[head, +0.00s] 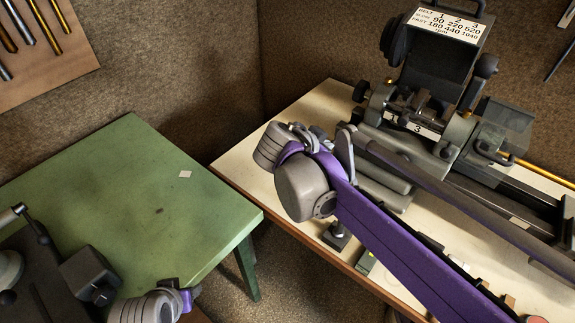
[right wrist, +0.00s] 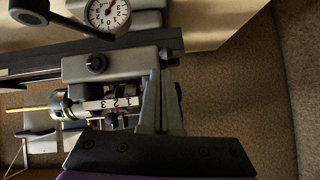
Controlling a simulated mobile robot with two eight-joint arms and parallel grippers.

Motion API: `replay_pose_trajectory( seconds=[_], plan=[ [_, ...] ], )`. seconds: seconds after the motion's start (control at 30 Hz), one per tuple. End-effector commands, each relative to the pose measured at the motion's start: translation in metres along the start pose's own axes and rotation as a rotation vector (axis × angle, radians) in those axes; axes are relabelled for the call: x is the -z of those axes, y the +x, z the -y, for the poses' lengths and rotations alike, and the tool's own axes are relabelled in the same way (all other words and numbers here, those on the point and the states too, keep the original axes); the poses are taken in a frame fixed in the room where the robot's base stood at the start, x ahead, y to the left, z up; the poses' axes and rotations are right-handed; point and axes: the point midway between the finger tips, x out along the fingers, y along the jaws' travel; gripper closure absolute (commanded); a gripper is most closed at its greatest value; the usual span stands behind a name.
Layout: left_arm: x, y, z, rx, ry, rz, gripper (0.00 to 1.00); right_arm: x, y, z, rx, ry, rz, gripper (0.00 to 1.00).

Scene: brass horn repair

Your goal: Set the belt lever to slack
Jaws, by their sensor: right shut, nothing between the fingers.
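The belt-driven machine stands at the right of the head view, its dark belt housing (head: 432,62) bearing a speed chart. Below are the pulleys and a number plate (head: 427,130), which shows in the right wrist view (right wrist: 110,103) too. A rod with a black ball knob (head: 487,66) stands beside the housing; I cannot tell whether this is the belt lever or how it is set. My right gripper (head: 350,132) is shut and empty, in front of the headstock; its narrow grey fingers (right wrist: 166,68) show in the wrist view.
A green table (head: 120,220) is at the left, mostly bare, with dark equipment (head: 85,270) at its near edge. A cream bench (head: 245,155) carries the machine. A dial gauge (right wrist: 107,13) and a black-knobbed handle (right wrist: 28,11) show at the top of the wrist view.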

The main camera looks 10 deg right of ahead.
Motion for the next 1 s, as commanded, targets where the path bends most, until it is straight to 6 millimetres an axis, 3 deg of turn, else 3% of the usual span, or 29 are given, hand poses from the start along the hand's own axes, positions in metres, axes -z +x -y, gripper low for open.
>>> replay_pose_trajectory(
  seconds=[0.3, 0.53, 0.73, 1.0],
  plan=[
    [-0.003, 0.003, 0.000, 0.000, 0.000, 0.003, 0.50, -0.029, -0.077, -0.005, 0.004, -0.004, 0.002, 1.00],
    [-0.004, 0.004, 0.000, 0.000, 0.000, 0.004, 0.50, -0.046, -0.124, -0.009, 0.003, -0.004, 0.003, 1.00],
    [-0.005, 0.004, 0.000, 0.000, 0.000, 0.004, 0.50, -0.053, -0.146, -0.011, -0.001, -0.001, 0.002, 1.00],
    [-0.005, 0.004, 0.000, 0.000, 0.000, 0.004, 0.50, -0.054, -0.151, -0.011, -0.003, 0.000, 0.001, 1.00]
  ],
)
